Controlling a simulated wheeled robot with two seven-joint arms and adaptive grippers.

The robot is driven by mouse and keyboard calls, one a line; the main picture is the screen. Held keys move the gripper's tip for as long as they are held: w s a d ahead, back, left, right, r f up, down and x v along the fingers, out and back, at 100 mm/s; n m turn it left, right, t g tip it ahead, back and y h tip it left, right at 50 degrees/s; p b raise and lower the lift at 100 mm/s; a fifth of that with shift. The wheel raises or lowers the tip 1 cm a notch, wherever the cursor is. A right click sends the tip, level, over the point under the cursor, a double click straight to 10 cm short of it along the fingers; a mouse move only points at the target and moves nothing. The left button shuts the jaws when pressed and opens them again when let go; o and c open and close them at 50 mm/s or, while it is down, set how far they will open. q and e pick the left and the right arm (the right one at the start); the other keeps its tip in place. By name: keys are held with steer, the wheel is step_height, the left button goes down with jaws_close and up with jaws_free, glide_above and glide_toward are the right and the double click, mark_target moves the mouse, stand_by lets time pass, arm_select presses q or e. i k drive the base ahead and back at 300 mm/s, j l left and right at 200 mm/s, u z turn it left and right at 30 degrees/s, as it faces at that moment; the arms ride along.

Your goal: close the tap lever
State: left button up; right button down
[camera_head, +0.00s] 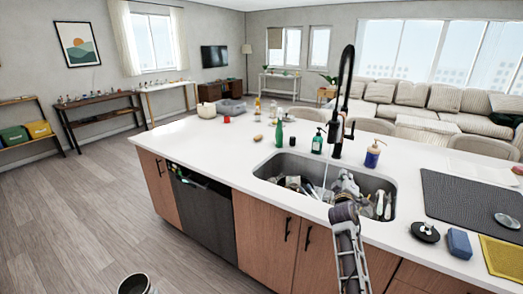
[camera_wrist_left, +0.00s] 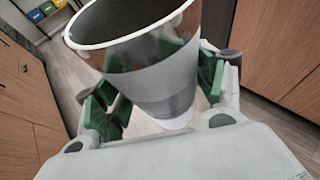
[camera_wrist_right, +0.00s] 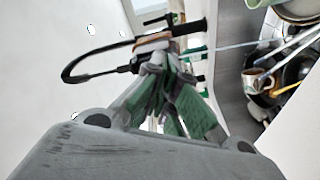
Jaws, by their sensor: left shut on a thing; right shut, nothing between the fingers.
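The black tap (camera_head: 343,100) rises at the sink's far edge, with a thin stream of water (camera_head: 324,178) falling into the sink (camera_head: 262,172). A lever-like part (camera_head: 351,130) shows on the right of its body. My right gripper (camera_head: 347,182) is over the sink, in front of the tap, apparently apart from it. In the right wrist view its green-padded fingers (camera_wrist_right: 168,88) are together and empty, with the tap (camera_wrist_right: 185,30) beyond. My left gripper (camera_wrist_left: 160,88) is shut around a pale tapered cup (camera_wrist_left: 150,72), whose rim also shows at the head view's bottom edge (camera_head: 135,284).
The sink holds several dishes and utensils. A green soap bottle (camera_head: 317,142) and a blue pump bottle (camera_head: 373,153) flank the tap. A black mat (camera_head: 455,205), a blue sponge (camera_head: 459,244) and a yellow cloth (camera_head: 503,258) lie at right.

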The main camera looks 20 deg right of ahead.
mark_target(351, 137)
steer(key=i+l, duration=0.9)
steer(key=l, duration=0.2)
steer(key=i+l, duration=0.1)
steer(key=l, duration=0.15)
steer(key=i+l, duration=0.15)
steer(key=l, duration=0.15)
steer(key=u, duration=0.05)
